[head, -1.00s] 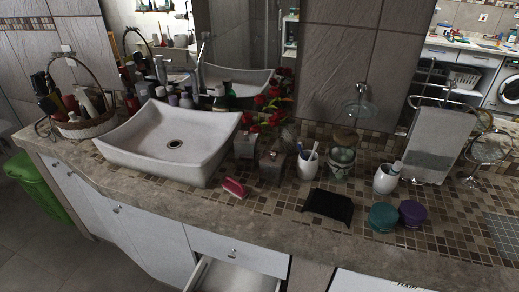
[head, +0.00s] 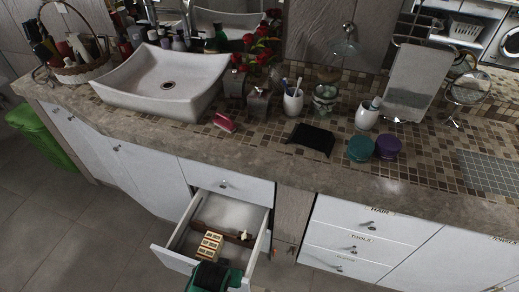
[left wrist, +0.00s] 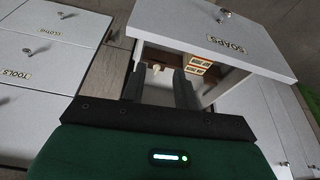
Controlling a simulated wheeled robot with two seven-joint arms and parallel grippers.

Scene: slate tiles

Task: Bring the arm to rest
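My left gripper (left wrist: 158,88) is open in the left wrist view, its two dark fingers apart with nothing between them. In the head view only its green-and-black body (head: 212,278) shows at the bottom edge, by the front of the pulled-out drawer (head: 173,261). That drawer bears a SOAPS label in the left wrist view (left wrist: 222,45). Inside it lie several pale boxes (head: 209,244), a small cream item (head: 243,235) and a brown divider. I cannot tell whether the gripper touches the drawer. My right gripper is not in view.
The counter above holds a white basin (head: 165,80), a basket (head: 80,68), a pink item (head: 225,122), a black cloth-like item (head: 312,140), and teal (head: 360,148) and purple (head: 388,146) jars. Shut drawers (head: 358,242) stand to the right. A green bin (head: 50,138) stands at left.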

